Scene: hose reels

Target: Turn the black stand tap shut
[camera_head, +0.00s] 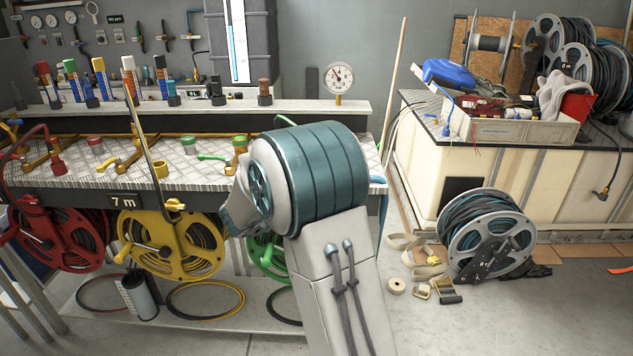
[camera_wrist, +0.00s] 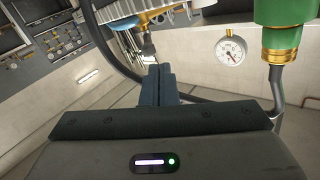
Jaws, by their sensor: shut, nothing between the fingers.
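I cannot pick out the black stand tap for certain in either view. My gripper is hidden by the arm in the head view. In the wrist view my gripper (camera_wrist: 160,84) has its dark fingers together, with nothing between them. A dark pipe or hose curves past the fingers on the left.
A green fitting with a brass collar (camera_wrist: 281,40) hangs close at the upper right of the wrist view, beside a round gauge (camera_wrist: 230,48). A yellow hose reel (camera_head: 172,243) hangs under the bench front (camera_head: 95,182). A loose reel (camera_head: 487,236) stands on the floor at right.

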